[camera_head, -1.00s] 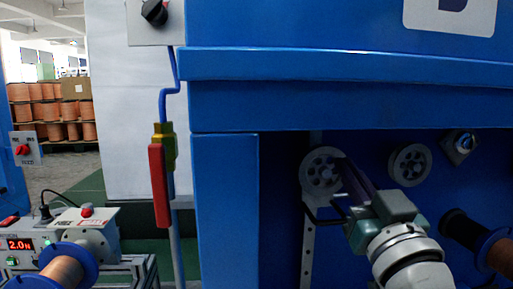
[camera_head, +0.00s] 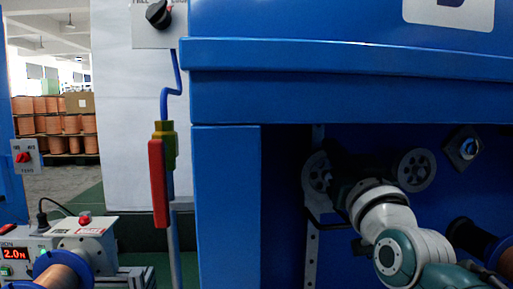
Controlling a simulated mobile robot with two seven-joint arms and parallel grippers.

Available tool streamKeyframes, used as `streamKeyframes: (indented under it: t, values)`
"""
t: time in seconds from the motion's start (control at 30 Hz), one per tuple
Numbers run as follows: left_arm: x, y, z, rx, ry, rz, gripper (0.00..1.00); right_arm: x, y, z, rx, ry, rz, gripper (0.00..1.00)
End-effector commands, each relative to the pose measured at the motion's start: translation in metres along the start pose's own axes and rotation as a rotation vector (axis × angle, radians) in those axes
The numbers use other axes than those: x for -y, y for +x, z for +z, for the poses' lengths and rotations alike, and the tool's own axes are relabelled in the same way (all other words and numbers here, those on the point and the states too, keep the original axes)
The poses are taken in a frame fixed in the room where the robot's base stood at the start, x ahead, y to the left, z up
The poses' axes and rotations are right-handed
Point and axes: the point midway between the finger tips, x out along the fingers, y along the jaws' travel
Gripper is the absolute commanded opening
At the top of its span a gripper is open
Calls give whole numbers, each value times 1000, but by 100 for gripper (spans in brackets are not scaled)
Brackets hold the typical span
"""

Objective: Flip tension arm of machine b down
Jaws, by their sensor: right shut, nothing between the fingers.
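Machine b is the large blue cabinet (camera_head: 340,60), with a cropped letter plate at its top right. Inside its dark recess are a left grey pulley (camera_head: 317,172) and a right grey pulley (camera_head: 418,172). A perforated grey bar (camera_head: 312,245) runs vertically by the left pulley. I cannot tell for sure which part is the tension arm. My right gripper (camera_head: 343,163) is in the recess between the two pulleys, dark and largely hidden behind my wrist. It is shut with nothing held; contact with the left pulley cannot be told. My left gripper is out of view.
A red-handled valve (camera_head: 158,183) hangs left of the cabinet. A copper spool (camera_head: 60,278) and a display box (camera_head: 18,253) stand at lower left. Another spool (camera_head: 490,250) is at lower right in the recess. The cabinet's overhanging edge (camera_head: 340,105) is above my arm.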

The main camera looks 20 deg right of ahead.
Motion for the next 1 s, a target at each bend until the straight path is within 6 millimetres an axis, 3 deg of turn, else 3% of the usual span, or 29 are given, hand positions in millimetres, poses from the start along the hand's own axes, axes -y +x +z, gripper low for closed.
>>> streamKeyframes:
  t: [0.6,0.8,1.0]
  values:
    - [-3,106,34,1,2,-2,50,0,-52,148,4,-1,-1,0]
    - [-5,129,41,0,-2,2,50,0,-63,178,2,0,-1,0]
    - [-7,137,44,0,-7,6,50,0,-66,189,1,0,-1,0]
